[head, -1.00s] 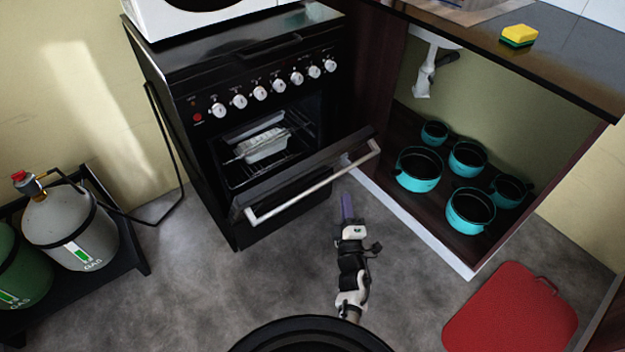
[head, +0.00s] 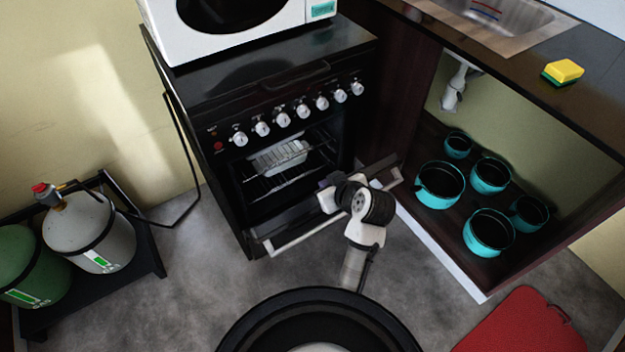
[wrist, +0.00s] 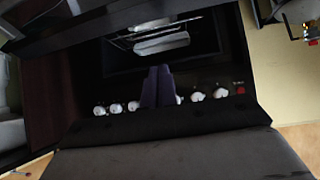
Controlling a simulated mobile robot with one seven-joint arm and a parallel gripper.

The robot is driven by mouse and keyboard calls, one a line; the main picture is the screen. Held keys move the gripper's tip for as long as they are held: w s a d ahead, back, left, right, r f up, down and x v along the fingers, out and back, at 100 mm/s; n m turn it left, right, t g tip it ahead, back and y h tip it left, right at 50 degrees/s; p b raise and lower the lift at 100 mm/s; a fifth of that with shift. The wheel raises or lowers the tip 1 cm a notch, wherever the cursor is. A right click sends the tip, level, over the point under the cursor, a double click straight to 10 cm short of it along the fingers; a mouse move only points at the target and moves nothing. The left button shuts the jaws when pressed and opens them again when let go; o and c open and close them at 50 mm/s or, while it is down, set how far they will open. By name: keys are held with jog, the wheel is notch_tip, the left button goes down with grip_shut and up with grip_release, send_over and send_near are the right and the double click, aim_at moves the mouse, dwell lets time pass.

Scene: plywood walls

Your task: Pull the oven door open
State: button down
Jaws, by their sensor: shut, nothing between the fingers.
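The black oven (head: 290,130) stands at centre in the head view. Its door (head: 300,213) is partly open, tilted outward, with a pale bar handle (head: 302,236) along its upper edge. A wire rack and a light tray (head: 280,157) show inside. My arm reaches over the right part of the door and hides some of it and the handle. My gripper (wrist: 159,72) shows in the wrist view as two dark purple fingers, shut and empty. They point towards the oven opening, across the knob row. In the head view the fingertips are mostly hidden, and I cannot tell whether they touch the door.
A white microwave (head: 235,25) stands on the oven. Right is an open cabinet with several turquoise pots (head: 488,232), below a counter with a sponge (head: 563,72). Gas cylinders (head: 90,235) stand left. A red board (head: 525,325) lies front right. Floor is clear front left.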

aim_at(317, 207)
jog(key=shift+g, duration=0.3)
jog(key=x, duration=0.3)
jog(key=a+p+x, duration=0.1)
jog(key=x, duration=0.5)
jog(key=shift+s+a+r, duration=0.2)
jog(key=shift+a+r, duration=0.05)
jog(key=shift+r, duration=0.1)
jog(key=shift+s+d+f+p, duration=0.5)
jog(key=shift+s+f+p, duration=0.1)
jog(key=shift+s+f, duration=0.15)
jog(key=shift+s+d+f, duration=0.45)
jog(key=shift+s, duration=0.05)
jog(key=shift+f, duration=0.15)
